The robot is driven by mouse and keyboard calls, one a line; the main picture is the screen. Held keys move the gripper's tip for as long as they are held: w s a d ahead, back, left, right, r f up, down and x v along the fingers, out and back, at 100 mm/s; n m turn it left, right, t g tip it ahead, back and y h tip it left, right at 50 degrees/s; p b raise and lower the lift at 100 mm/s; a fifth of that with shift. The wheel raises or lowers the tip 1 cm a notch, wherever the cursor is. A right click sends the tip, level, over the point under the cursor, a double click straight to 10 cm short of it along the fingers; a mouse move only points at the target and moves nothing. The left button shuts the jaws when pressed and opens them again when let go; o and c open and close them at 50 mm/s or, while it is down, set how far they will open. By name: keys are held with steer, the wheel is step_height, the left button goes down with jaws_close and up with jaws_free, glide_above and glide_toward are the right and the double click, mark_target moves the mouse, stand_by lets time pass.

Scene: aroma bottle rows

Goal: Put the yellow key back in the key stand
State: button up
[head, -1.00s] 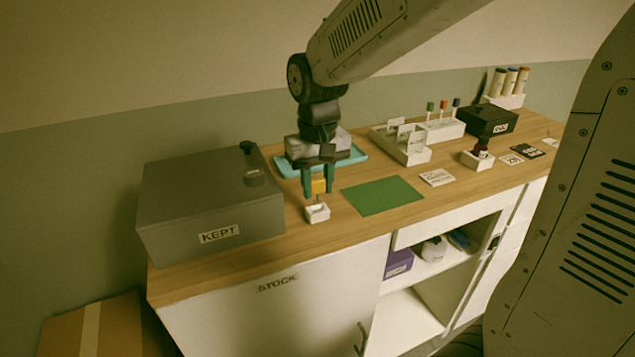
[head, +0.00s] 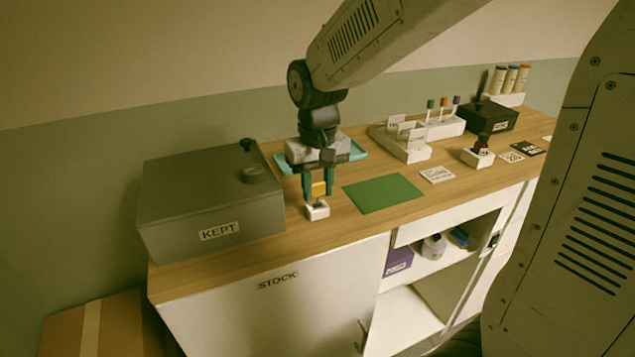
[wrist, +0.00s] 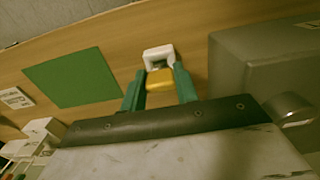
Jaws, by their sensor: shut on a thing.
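My gripper (head: 319,189) is shut on the yellow key (head: 319,188), with one green finger on each side of its head. The key is upright over the white key stand (head: 317,210), a small block on the counter beside the grey KEPT box. In the wrist view the yellow key (wrist: 160,82) shows between the fingers, and the white key stand (wrist: 158,55) is just beyond it. The key's lower end is at the stand; I cannot tell how deep it sits.
The grey KEPT box (head: 206,208) stands close on the left. A green mat (head: 383,193) lies flat to the right, and a teal tray (head: 285,165) is behind my gripper. White holders (head: 402,145) stand further right. The wooden counter's front edge is close to the stand.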

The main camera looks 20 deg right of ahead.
mark_target(317, 183)
steer(key=shift+f, duration=0.95)
steer(key=o, duration=1)
steer(key=shift+o, duration=0.2)
step_height(317, 183, up, 8)
steer(key=shift+f, duration=0.1)
steer(key=s+d, duration=0.2)
steer(key=s, duration=0.9)
steer(key=s+d+r+t, duration=0.1)
steer(key=s+d, duration=0.1)
steer(key=s, duration=0.9)
steer(key=shift+d, duration=0.4)
